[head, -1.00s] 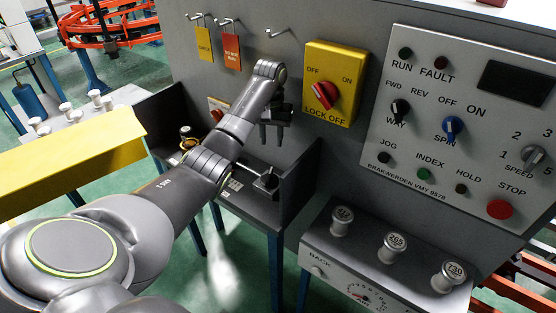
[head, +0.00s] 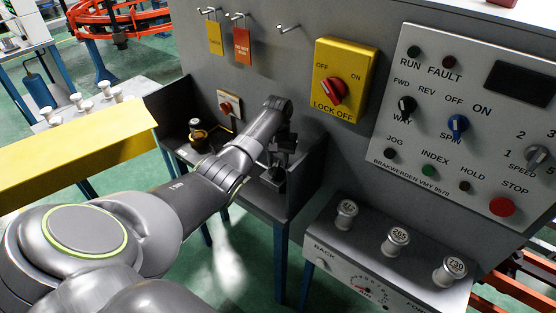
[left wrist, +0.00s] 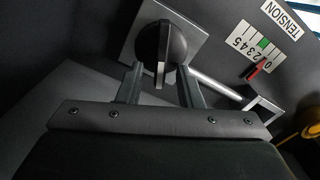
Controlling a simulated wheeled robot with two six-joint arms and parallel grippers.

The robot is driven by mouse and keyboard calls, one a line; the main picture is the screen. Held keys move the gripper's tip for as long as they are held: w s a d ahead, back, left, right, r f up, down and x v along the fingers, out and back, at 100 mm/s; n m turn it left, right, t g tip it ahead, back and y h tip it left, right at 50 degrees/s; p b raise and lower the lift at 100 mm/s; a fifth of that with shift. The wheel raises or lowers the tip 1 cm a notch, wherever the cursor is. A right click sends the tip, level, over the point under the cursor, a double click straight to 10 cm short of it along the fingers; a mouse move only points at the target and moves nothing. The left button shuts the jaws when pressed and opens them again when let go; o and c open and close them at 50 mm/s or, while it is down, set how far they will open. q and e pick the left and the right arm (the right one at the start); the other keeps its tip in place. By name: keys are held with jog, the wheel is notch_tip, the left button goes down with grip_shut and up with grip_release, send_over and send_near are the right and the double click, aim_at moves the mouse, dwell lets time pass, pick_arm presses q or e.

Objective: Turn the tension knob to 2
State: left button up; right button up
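In the left wrist view the tension knob (left wrist: 161,48) is a dark round knob with a pale ridge, on a light square plate. Beside it is a scale (left wrist: 258,50) labelled TENSION, with numbers from 0 to 5, a green mark and a red pointer near the 0 end. My left gripper (left wrist: 160,76) is open, its two fingers apart at either side of the knob's lower part. I cannot tell whether they touch it. In the head view my left gripper (head: 276,165) is inside the dark bay; the knob is hidden there. My right gripper is not in view.
The bay's dark side wall (head: 308,165) stands close to the right of my gripper. A yellow lock-off box (head: 355,100) and a control panel (head: 410,130) are on the grey wall. A small red switch (head: 226,107) and a brass-coloured part (head: 199,137) are at the bay's left.

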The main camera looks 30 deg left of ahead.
pick_arm(q)
jog(key=shift+c, duration=0.3)
grip_shut()
jog(key=shift+r, duration=0.1)
